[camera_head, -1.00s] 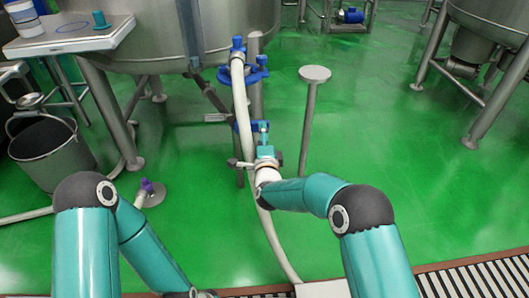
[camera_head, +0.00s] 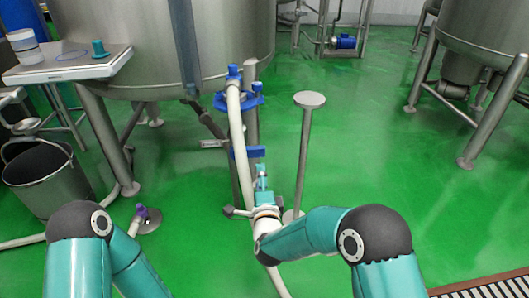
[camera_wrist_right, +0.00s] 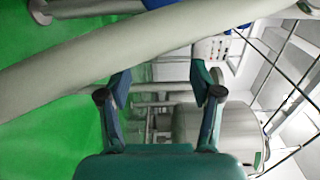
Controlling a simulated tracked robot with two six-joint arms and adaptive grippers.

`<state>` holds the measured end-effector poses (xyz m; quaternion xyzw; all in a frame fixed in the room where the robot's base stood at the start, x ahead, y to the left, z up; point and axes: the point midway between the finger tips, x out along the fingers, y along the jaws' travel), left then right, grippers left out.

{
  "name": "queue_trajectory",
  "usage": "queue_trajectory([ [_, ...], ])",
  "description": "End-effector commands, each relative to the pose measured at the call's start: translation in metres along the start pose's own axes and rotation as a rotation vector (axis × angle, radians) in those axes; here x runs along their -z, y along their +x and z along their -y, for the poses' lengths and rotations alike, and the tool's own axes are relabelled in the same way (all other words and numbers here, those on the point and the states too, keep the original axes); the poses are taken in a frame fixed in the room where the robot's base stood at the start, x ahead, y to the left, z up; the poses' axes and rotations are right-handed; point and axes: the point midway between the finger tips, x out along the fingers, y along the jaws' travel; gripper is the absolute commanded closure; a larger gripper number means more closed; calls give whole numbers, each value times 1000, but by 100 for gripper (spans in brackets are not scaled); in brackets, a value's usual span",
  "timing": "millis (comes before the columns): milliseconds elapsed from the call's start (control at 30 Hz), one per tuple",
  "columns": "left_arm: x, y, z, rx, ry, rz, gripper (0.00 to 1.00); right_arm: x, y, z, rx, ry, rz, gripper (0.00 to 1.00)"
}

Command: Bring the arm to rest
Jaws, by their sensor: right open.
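My right gripper (camera_head: 262,178) is in the middle of the head view, on the teal right arm that comes in from the right. It is beside a pale hose (camera_head: 239,130) that hangs from a blue fitting (camera_head: 235,75) on the tank. In the right wrist view the two fingers (camera_wrist_right: 160,85) stand wide apart with nothing between them. The hose (camera_wrist_right: 100,50) crosses that view beyond or above the fingertips; I cannot tell whether it touches them. Of my left arm only the upper links show at lower left; its gripper is out of view.
A blue handle (camera_head: 247,153) is just beyond the right gripper. A round-topped post (camera_head: 309,100) stands right of it. A steel tank (camera_head: 150,50), a side shelf (camera_head: 70,63) and a dark bucket (camera_head: 45,180) are at left.

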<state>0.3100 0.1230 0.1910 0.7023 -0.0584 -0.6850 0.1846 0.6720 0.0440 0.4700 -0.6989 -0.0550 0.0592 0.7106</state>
Motion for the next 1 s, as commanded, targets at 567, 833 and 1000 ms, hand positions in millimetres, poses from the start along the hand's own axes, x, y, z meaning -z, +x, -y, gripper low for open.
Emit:
queue_trajectory([
  [567, 0, -48, -17, 0, 0, 0, 60, 180, -56, -78, -358, -61, -181, 35],
  [833, 0, -69, -25, 0, 0, 0, 60, 181, -227, -182, -931, -349, 205, 35],
  [1000, 0, -69, -25, 0, 0, 0, 60, 144, -314, -203, -1085, -507, 571, 35],
])
